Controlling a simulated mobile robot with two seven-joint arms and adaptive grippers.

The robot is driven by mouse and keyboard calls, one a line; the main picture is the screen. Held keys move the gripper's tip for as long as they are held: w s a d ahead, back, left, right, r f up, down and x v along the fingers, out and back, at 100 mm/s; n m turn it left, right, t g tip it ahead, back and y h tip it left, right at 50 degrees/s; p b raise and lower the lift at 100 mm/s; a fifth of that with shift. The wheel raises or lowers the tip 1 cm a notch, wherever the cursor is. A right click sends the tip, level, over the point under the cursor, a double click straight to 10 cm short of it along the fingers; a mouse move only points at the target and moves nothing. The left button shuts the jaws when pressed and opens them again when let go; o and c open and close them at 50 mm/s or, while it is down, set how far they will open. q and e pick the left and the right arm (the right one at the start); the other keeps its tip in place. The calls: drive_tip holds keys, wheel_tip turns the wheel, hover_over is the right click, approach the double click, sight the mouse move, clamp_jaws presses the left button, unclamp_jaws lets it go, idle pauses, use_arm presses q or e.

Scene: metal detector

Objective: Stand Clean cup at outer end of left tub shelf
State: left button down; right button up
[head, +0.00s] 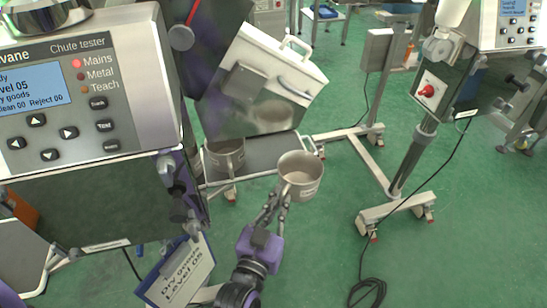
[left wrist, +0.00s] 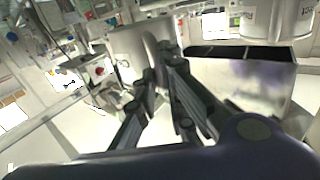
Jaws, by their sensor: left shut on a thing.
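A light grey metal cup (head: 303,178) with a small label, too small to read, is held upright in front of the right end of the grey shelf (head: 262,160). My left gripper (head: 275,207) is shut on this cup's handle side, below and left of it. In the left wrist view the held cup (left wrist: 138,45) is behind my fingers (left wrist: 160,70). A second grey cup (head: 226,158) is farther left, at the shelf's left part. I cannot tell whether the held cup is over the shelf or in front of it. My right gripper is not in view.
A steel tub (head: 270,85) with a handled lid stands above and behind the shelf. The Chute tester box (head: 140,40) fills the left. A hanging sign (head: 180,275) is below it. A post on a wheeled stand (head: 395,205) is at the right. Green floor is open between.

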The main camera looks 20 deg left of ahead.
use_arm(q)
drive_tip(key=w+a+b, duration=0.1)
drive_tip(key=w+a, duration=0.2)
drive_tip(key=w, duration=0.1)
drive_tip(key=w+a, duration=0.3)
drive_tip(key=w, duration=0.2)
drive_tip(key=w+a+f+b, duration=0.1)
drive_tip(key=w+a, duration=0.2)
drive_tip(key=w, duration=0.2)
drive_tip(key=shift+a+b, duration=0.25)
drive_tip(key=shift+b, duration=0.1)
drive_tip(key=shift+f, duration=0.3)
drive_tip(key=shift+s+r, duration=0.1)
drive_tip(key=shift+r, duration=0.1)
drive_tip(key=shift+f, duration=0.2)
drive_tip(key=c, duration=1.8)
unclamp_jaws()
drive_tip(key=shift+c, duration=0.2)
